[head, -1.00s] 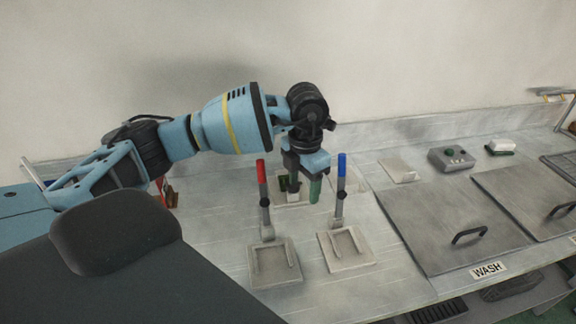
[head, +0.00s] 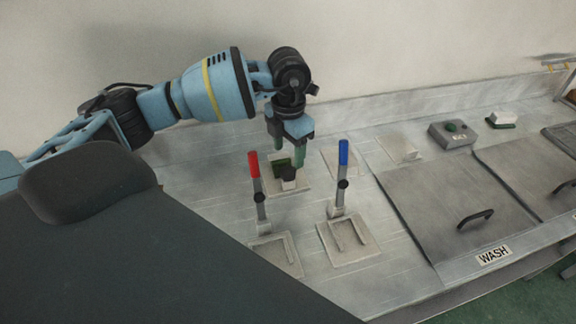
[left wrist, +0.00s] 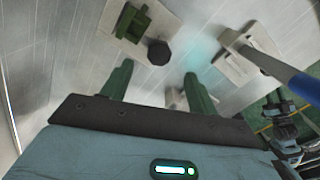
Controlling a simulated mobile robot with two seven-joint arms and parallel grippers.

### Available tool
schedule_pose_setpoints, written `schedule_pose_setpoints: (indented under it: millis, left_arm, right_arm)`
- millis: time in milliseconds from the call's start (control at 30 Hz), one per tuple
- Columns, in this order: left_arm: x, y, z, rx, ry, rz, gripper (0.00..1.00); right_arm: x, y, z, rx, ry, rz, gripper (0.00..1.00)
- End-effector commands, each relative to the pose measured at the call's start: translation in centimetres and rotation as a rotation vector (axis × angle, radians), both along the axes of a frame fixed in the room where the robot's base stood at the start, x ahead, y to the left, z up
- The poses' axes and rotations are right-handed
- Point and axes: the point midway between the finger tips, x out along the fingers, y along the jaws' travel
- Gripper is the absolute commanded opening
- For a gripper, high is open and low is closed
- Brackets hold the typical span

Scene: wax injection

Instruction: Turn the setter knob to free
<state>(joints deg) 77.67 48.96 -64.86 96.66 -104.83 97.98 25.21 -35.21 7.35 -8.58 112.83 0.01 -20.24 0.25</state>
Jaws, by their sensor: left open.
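A small black knob (head: 289,174), which looks like the setter knob, stands on a pale plate (head: 301,189) behind the two levers. A dark green block (head: 281,163) stands beside it on the same plate. My left gripper (head: 286,156) is open and points down just above and behind the knob, with nothing between its green fingers. In the left wrist view the knob (left wrist: 159,52) lies just beyond the open fingertips (left wrist: 158,70), apart from them, with the green block (left wrist: 130,22) to its upper left. Any marking for free cannot be read. My right gripper is not in view.
A red-handled lever (head: 256,178) and a blue-handled lever (head: 342,180) stand upright in front of the knob plate. Lidded basins (head: 440,215) marked WASH lie to the right. A grey button box (head: 452,134) stands at the back. The wall is close behind.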

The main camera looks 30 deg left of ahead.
Motion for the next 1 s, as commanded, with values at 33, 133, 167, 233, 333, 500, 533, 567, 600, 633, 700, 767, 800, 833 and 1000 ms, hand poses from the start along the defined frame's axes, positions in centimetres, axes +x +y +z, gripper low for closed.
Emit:
schedule_pose_setpoints:
  millis: [33, 133, 167, 233, 333, 500, 533, 567, 600, 633, 700, 767, 800, 833, 1000]
  left_arm:
    - [-0.1, 0.0, -0.9, 0.000, 0.004, 0.000, 0.60]
    - [-0.1, 0.0, -2.5, 0.001, 0.004, 0.001, 0.60]
    - [-0.1, 0.0, -2.9, 0.001, 0.004, 0.001, 0.60]
    - [-0.1, 0.0, -3.9, 0.000, 0.003, 0.000, 0.60]
    - [-0.1, 0.0, -5.1, 0.002, 0.003, 0.000, 0.60]
    - [-0.1, 0.0, -6.1, 0.001, 0.002, 0.001, 0.60]
    - [-0.1, 0.0, -6.2, 0.000, 0.001, 0.000, 0.60]
    - [-0.1, 0.0, -6.3, 0.000, 0.001, 0.000, 0.60]
    - [-0.1, 0.0, -6.3, 0.000, 0.001, 0.000, 0.60]
    - [-0.1, 0.0, -6.3, 0.000, 0.000, 0.000, 0.60]
    - [-0.1, 0.0, -6.3, 0.000, 0.000, 0.000, 0.60]
    - [-0.1, 0.0, -6.3, 0.000, 0.000, 0.000, 0.60]
    - [-0.1, 0.0, -6.3, 0.000, 0.000, 0.000, 0.58]
    - [-0.1, 0.0, -6.3, 0.000, 0.000, 0.000, 0.54]
    - [-0.1, 0.0, -6.3, 0.000, 0.001, 0.000, 0.32]
  right_arm:
    - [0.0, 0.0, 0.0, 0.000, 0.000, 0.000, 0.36]
    - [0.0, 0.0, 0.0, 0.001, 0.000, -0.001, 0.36]
    - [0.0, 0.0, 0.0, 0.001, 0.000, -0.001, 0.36]
    - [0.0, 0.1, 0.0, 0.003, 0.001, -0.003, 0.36]
    - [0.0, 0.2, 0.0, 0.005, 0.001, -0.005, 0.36]
    - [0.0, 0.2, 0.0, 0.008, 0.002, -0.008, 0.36]
    - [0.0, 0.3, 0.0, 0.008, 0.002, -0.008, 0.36]
    - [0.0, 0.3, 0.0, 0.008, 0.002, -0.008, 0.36]
    - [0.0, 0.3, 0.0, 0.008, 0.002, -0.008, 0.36]
    - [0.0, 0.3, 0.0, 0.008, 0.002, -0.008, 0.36]
    - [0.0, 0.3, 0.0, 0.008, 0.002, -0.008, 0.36]
    - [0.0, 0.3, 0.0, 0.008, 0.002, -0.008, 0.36]
    - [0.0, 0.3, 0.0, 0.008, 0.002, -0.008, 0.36]
    - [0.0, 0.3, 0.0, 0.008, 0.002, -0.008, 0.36]
    - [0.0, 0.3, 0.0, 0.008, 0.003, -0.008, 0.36]
